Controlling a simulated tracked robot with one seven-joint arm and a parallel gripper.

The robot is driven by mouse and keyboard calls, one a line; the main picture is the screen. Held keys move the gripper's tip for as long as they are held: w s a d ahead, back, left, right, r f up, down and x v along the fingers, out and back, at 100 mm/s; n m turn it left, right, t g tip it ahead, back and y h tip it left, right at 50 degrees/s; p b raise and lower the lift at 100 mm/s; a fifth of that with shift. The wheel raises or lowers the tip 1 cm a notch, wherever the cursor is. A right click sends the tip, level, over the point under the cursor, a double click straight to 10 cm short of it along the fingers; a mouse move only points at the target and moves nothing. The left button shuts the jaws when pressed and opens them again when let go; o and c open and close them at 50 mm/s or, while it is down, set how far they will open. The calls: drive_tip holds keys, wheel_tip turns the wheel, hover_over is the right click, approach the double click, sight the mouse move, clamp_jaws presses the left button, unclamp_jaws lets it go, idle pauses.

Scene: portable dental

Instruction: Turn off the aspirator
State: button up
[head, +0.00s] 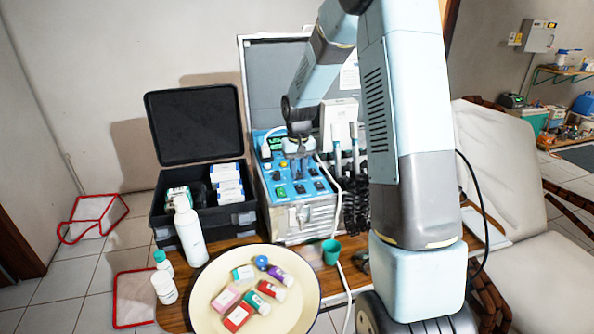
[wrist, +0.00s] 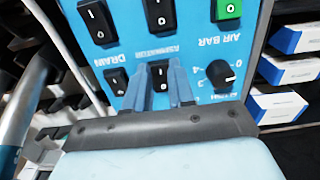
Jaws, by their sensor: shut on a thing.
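The blue control panel (head: 293,180) of the dental unit stands at the back of the table. My gripper (head: 298,172) is at this panel, reaching down from above. In the wrist view my gripper (wrist: 163,88) has its two blue fingers close on either side of a black rocker switch (wrist: 159,77), and it is shut on it. The label near that switch is upside down and too blurred to read surely. Another black switch (wrist: 117,80) is just left of the fingers. A black knob (wrist: 220,75) is to the right.
Two more black rockers (wrist: 98,22) and a green switch (wrist: 228,9) sit farther up the panel in the wrist view. Coiled black hoses (head: 355,210) hang right of the unit. An open black case (head: 205,205), a white bottle (head: 190,230) and a round tray (head: 210,285) stand nearby.

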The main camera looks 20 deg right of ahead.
clamp_jaws()
drive_tip(key=shift+w+r+g, duration=0.1)
drive_tip(key=shift+w+g, duration=0.1)
drive_tip(key=shift+g, duration=0.55)
drive_tip(key=shift+w+g, duration=0.2)
drive_tip(key=shift+g, duration=0.55)
drive_tip(key=o, duration=0.8)
unclamp_jaws()
drive_tip(key=shift+o, duration=0.2)
drive_tip(key=v, duration=1.3)
drive_tip(key=shift+r, duration=0.3)
